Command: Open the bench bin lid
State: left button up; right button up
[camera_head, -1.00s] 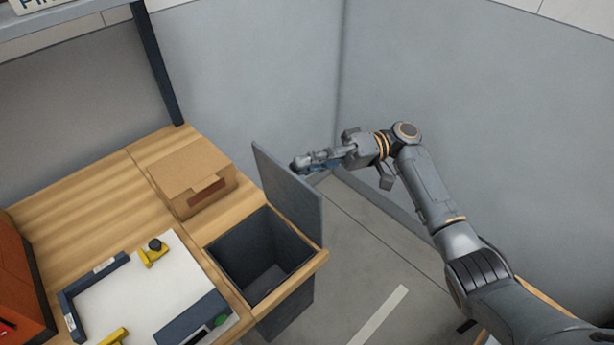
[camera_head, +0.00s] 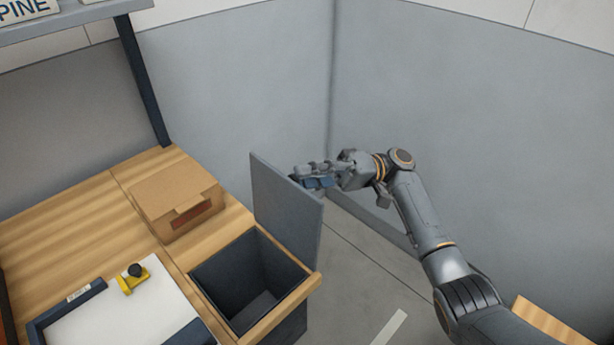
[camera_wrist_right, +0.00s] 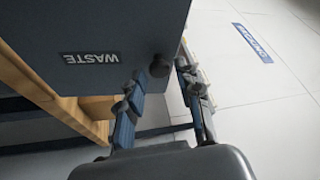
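The bench bin lid (camera_head: 285,208) is a grey panel standing about upright at the right edge of the open bin (camera_head: 250,275). The bin's inside is in plain view. My left gripper is not in view.
A cardboard box (camera_head: 175,200) sits on the wooden bench (camera_head: 75,205) left of the bin. A white board (camera_head: 130,315) with a yellow clamp (camera_head: 132,279) lies in front. Grey walls (camera_head: 450,110) close in behind; floor shows right of the bin.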

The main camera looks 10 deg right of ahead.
jog(key=v, duration=1.2)
jog(key=shift+f, duration=0.1)
dwell(0.4)
